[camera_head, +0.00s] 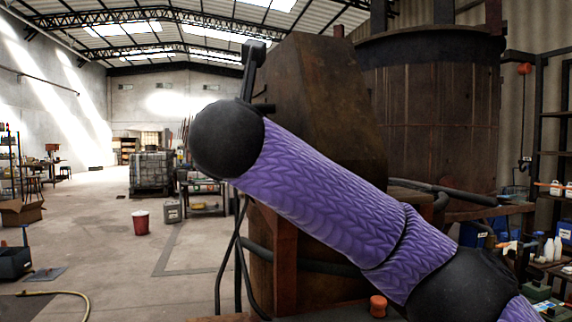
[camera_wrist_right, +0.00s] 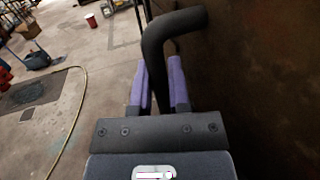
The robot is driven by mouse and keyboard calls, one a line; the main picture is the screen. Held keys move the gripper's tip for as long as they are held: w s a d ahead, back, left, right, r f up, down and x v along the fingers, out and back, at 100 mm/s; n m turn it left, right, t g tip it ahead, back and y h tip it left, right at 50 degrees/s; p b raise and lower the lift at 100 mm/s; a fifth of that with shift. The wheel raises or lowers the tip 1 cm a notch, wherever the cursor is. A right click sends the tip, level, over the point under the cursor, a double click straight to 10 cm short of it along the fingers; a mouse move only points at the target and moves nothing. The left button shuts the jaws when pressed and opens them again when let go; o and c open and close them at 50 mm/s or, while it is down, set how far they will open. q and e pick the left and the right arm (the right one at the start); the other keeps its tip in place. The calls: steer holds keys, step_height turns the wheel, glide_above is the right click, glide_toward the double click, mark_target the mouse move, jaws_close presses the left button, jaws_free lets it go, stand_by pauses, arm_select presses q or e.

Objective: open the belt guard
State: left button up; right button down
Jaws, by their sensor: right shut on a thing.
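The belt guard (camera_head: 318,85) is a tall, rusty brown box with a sloped side, standing in the middle of the head view in front of a large vat. Its dark brown face (camera_wrist_right: 270,70) fills the right side of the wrist view. A thick black bent handle (camera_wrist_right: 172,28) stands off this face. My right gripper (camera_wrist_right: 159,68) has its two purple fingers on either side of the handle and is shut on it. In the head view my purple right arm crosses in front of the guard and hides its lower part; the fingers cannot be made out there. My left gripper is not in view.
The rusty vat (camera_head: 430,110) stands behind the guard. Dark hoses run below the arm. A shelf with bottles (camera_head: 556,188) is at the right. A red bucket (camera_head: 140,222) stands on open floor at the left, and a yellow hose (camera_wrist_right: 72,125) lies on the floor.

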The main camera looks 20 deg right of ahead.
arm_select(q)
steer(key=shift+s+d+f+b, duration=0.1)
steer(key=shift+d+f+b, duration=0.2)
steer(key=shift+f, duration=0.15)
arm_select(e)
steer(key=shift+w+a+m+g+h, duration=0.25)
steer(key=shift+a+m+g+h, duration=0.25)
steer(key=shift+a+h, duration=0.55)
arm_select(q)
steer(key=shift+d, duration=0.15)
arm_select(e)
steer(key=c, duration=0.9)
jaws_free()
steer(key=shift+w, duration=0.1)
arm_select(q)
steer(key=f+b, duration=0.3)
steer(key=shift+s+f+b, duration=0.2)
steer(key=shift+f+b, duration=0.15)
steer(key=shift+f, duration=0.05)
arm_select(e)
steer(key=v, duration=1)
steer(key=shift+f, duration=0.15)
steer(key=shift+w, duration=0.1)
